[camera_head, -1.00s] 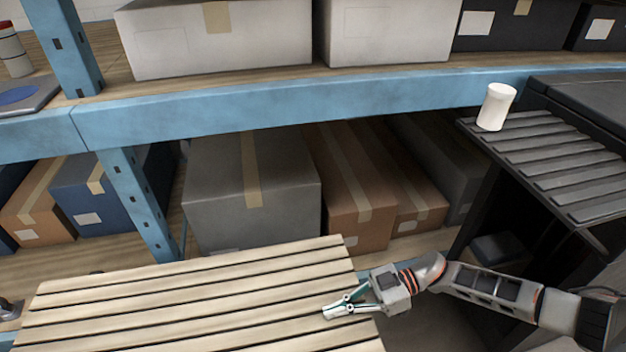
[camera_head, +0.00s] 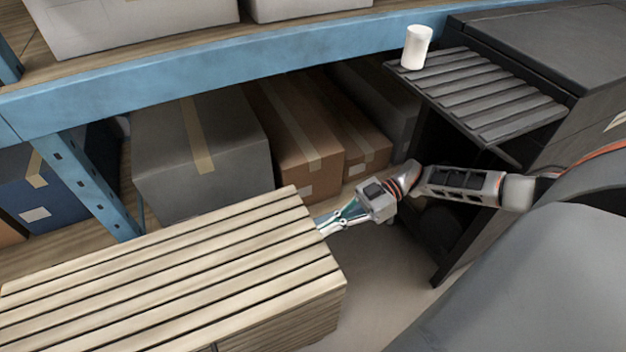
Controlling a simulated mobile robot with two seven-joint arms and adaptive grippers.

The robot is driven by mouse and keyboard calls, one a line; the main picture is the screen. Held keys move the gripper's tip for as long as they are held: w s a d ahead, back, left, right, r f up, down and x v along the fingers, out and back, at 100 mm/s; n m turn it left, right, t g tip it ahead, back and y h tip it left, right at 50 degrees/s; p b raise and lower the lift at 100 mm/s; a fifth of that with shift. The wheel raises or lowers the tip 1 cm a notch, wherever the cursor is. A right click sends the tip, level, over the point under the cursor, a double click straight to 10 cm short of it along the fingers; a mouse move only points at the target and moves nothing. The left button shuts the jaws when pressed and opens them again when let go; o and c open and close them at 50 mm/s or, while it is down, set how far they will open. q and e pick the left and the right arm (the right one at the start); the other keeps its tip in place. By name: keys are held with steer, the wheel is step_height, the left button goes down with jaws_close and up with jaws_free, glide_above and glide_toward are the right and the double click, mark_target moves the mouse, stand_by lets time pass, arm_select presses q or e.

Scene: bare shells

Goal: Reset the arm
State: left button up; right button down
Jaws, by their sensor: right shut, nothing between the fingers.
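My right gripper (camera_head: 328,222) is shut and empty. It points left, at the right end of the slatted wooden crate (camera_head: 170,262); I cannot tell whether it touches the crate. My right arm reaches in from the right side of the view, in front of the dark cabinet. My left gripper is not in view. A white cup-like object (camera_head: 416,47) stands upright on the black slatted rack, well apart from my right gripper.
The black slatted rack (camera_head: 490,98) juts out from the dark cabinet (camera_head: 545,45) at the right. A blue-beamed shelf (camera_head: 200,75) holds boxes at the back. A grey box (camera_head: 205,155) and brown boxes (camera_head: 295,130) stand under it. Bare floor (camera_head: 385,275) shows right of the crate.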

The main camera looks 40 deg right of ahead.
steer(key=shift+d+r, duration=0.1)
steer(key=shift+d, duration=0.3)
steer(key=a+r+m+t+h+p, duration=0.1)
steer(key=a+r+m+t+p, duration=0.1)
steer(key=a+r+t+p, duration=0.4)
steer(key=a+r+m+t+h+p, duration=0.15)
steer(key=a+t, duration=0.25)
steer(key=a, duration=0.5)
arm_select(q)
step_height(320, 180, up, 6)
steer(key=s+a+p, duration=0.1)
steer(key=p, duration=0.6)
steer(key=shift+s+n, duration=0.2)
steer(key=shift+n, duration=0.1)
arm_select(e)
steer(key=s+d+f+m+g+h, duration=0.2)
steer(key=s+m+h, duration=0.5)
steer(key=s, duration=1)
steer(key=d+f+h, duration=0.1)
steer(key=h, duration=0.2)
steer(key=shift+s+f, duration=0.15)
steer(key=shift+f, duration=0.05)
